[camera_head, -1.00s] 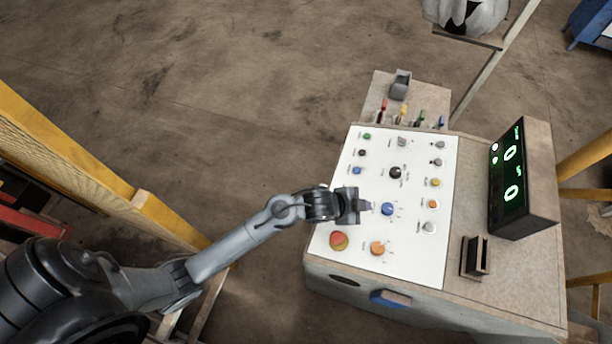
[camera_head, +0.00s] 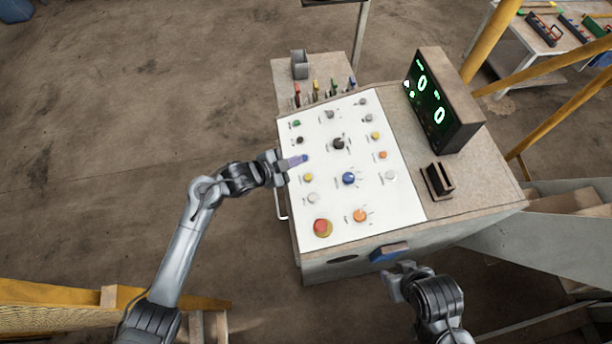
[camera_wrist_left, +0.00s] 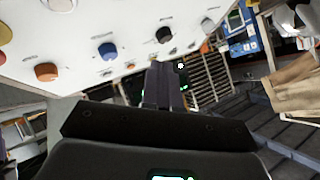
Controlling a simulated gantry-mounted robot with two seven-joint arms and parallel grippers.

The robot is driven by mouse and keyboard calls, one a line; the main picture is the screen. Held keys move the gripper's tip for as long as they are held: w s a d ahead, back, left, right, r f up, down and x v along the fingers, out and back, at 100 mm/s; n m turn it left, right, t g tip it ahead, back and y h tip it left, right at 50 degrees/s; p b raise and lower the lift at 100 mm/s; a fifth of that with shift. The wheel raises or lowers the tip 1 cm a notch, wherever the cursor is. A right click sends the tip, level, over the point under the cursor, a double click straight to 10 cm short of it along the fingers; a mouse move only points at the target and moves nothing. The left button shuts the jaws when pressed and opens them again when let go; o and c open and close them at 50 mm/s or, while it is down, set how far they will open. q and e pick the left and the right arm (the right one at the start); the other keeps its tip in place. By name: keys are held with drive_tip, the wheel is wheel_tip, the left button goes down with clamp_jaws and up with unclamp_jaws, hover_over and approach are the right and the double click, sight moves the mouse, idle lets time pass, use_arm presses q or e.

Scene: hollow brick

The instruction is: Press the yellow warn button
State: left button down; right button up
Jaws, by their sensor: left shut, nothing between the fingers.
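The white button panel (camera_head: 345,190) lies on top of a console. Two yellow buttons show in the head view: one in the left column (camera_head: 308,177), one in the right column (camera_head: 375,135). The labels are too small to read, so I cannot tell which is warn. My left gripper (camera_head: 295,162) is shut and empty, at the panel's left edge by the blue button (camera_head: 304,158), just above the left yellow button in the picture. Contact cannot be told. The shut fingers also show in the left wrist view (camera_wrist_left: 160,88). My right gripper (camera_head: 398,278) is near the console's front edge; its jaws are unclear.
A red mushroom button (camera_head: 322,228), an orange knob (camera_head: 360,216) and a blue knob (camera_head: 348,178) sit on the panel. A display box (camera_head: 440,100) and a dark slotted holder (camera_head: 437,181) stand right of it. Floor is free left.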

use_arm(q)
drive_tip(key=b, duration=0.6)
hover_over(308, 177)
drive_tip(key=s+a, duration=0.1)
drive_tip(key=a, duration=0.2)
drive_tip(key=f, duration=0.6)
drive_tip(key=shift+d+f, duration=0.1)
drive_tip(key=shift+d, duration=0.15)
drive_tip(key=shift+d+f+b, duration=0.2)
drive_tip(key=shift+f+b, duration=0.35)
drive_tip(key=shift+d+f+b, duration=0.15)
drive_tip(key=shift+f+b, duration=0.35)
drive_tip(key=shift+b, duration=0.05)
drive_tip(key=shift+f, duration=0.2)
drive_tip(key=shift+d+f, duration=0.15)
drive_tip(key=shift+f, duration=0.15)
drive_tip(key=shift+d+f+b, duration=0.1)
drive_tip(key=shift+f+b, duration=0.3)
drive_tip(key=shift+b, duration=0.1)
idle(0.5)
drive_tip(key=shift+r, duration=0.1)
drive_tip(key=shift+a+r+p, duration=0.2)
drive_tip(key=shift+r+p, duration=0.55)
drive_tip(key=shift+p, duration=0.15)
